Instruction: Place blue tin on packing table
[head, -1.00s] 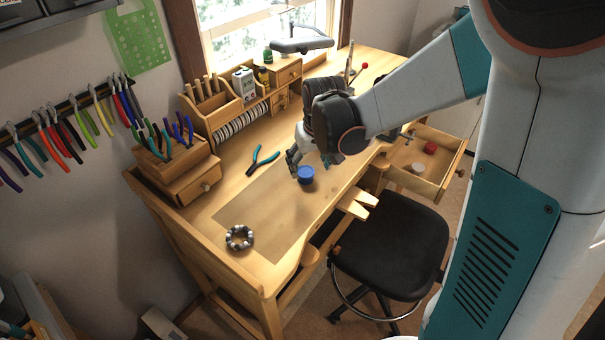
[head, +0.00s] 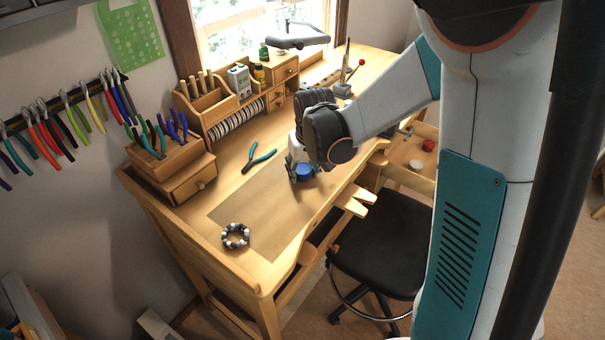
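The blue tin (head: 304,171) is on the wooden workbench, near its front edge and right of the inset panel. My gripper (head: 303,172) is low over the bench at the tin, with a finger visible along the tin's left side. The arm's wrist covers the upper and right side of the tin. Whether the fingers touch or squeeze it cannot be made out. No separate table that I can identify as the packing table is in view.
The workbench (head: 230,190) holds teal-handled pliers (head: 260,159) and a beaded bracelet (head: 235,236). A tool box (head: 172,160) and organizer (head: 208,105) stand at the back. A black stool (head: 375,240) stands in front. An open drawer (head: 408,158) holds a red tin (head: 428,145).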

